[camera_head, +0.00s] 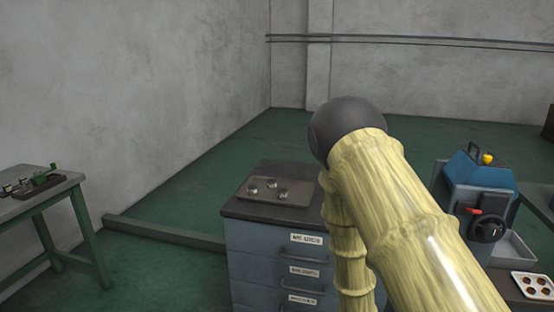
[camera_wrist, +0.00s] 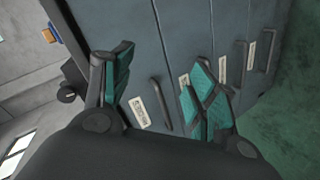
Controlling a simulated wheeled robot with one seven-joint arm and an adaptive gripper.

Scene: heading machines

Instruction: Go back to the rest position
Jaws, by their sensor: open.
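My gripper (camera_wrist: 158,78) shows in the wrist view with its two dark, teal-padded fingers spread apart and nothing between them. Beyond it is the blue-grey drawer front of the cabinet (camera_wrist: 185,35), with dark handles and white labels, tilted in this view. In the head view my pale yellow arm crosses the right of the middle, and my gripper is hidden from sight there. The cabinet (camera_head: 262,240) stands just left of my arm, partly covered by it.
A brown tray (camera_head: 250,196) with several small metal parts lies on the cabinet. A blue machine (camera_head: 480,185) with a black handwheel and a white tray (camera_head: 534,286) of brown parts are at right. A green-legged table (camera_head: 75,187) stands at left.

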